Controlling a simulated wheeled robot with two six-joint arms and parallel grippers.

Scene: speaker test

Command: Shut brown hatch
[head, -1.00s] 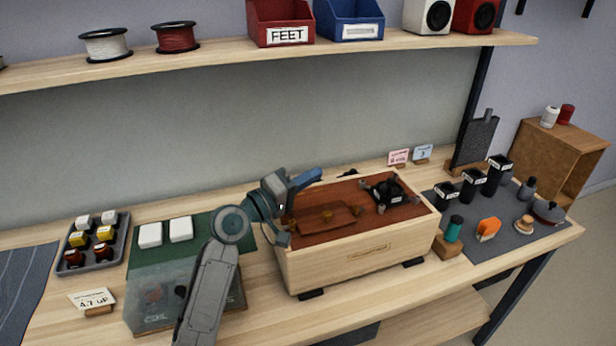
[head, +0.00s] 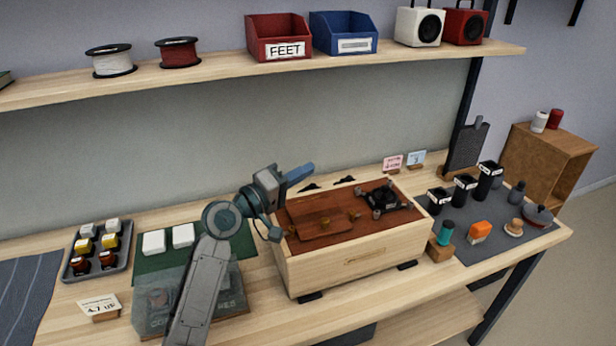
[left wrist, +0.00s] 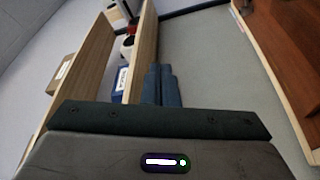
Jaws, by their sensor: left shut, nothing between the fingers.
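The brown hatch (head: 322,231) is a flat reddish-brown panel on the left part of the top of a pale wooden box (head: 352,263). In the head view it lies down over the top; I cannot tell whether it sits fully flush. Small brass-coloured fittings show at its edges. My left gripper (head: 300,173) has its blue fingers shut and empty, raised above the box's back left corner, apart from the hatch. In the left wrist view, the fingers (left wrist: 162,85) point along the grey wall panel, with the brown box top (left wrist: 290,45) at right. My right gripper is not in view.
A black part (head: 385,199) stands on the right of the box top. A green mat (head: 155,264) and a grey tray (head: 78,271) lie left of the box. A dark mat (head: 478,252) with several small items is at right. A shelf (head: 220,73) runs above.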

